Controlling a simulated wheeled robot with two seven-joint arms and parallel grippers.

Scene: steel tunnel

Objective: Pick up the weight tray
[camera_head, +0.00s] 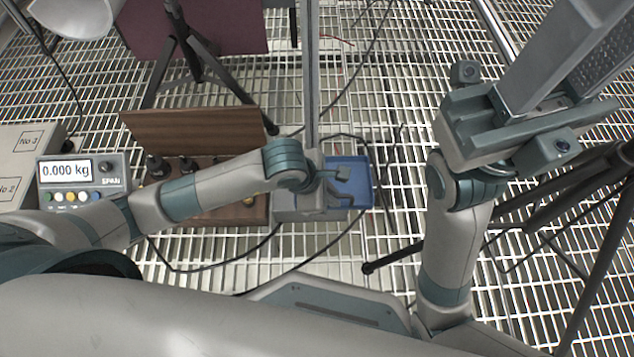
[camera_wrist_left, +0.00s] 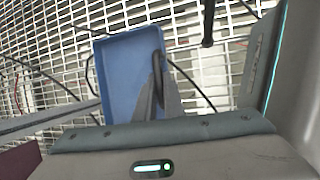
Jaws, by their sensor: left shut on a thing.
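The weight tray, a shallow blue rectangular tray (camera_head: 361,184), is low in the middle of the head view, just beyond my left wrist. It also shows in the left wrist view (camera_wrist_left: 119,76), with its raised rim and an empty-looking floor. My left gripper (camera_head: 343,179) reaches over the tray and is shut on it. In the left wrist view the dark fingers (camera_wrist_left: 158,90) come together at the tray's right side; the exact contact is partly hidden. My right gripper (camera_head: 530,115) is at the upper right, away from the tray, and its jaw opening is unclear.
A scale display (camera_head: 82,172) reading 0.000 kg stands at the left beside a grey box (camera_head: 20,160). An open wooden case (camera_head: 190,135) with dark weights lies left of the tray. Black tripod legs (camera_head: 590,250) stand at the right. Cables cross the grating floor.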

